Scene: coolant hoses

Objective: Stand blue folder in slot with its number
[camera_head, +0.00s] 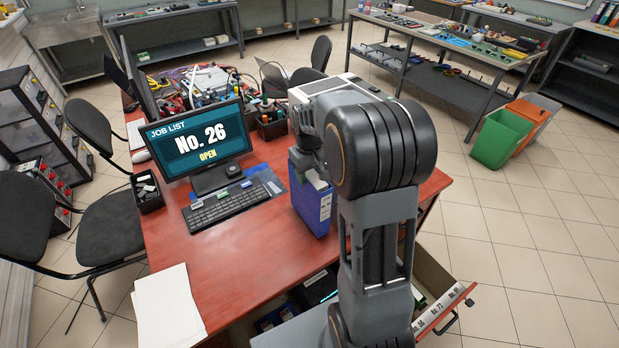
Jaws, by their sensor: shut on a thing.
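The blue folder (311,207) stands upright near the right side of the red desk, with a white label on its spine. The label's writing is too small to read. My gripper (313,176) is at the folder's top edge, shut on it; my arm hides part of the fingers. I cannot tell whether the folder's bottom touches the desk.
A keyboard (228,204) lies left of the folder. White papers (168,303) lie at the desk's front left. Tools and cables (205,85) crowd the back. Green (500,138) and orange (528,115) bins stand on the floor at right. The desk's front middle is clear.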

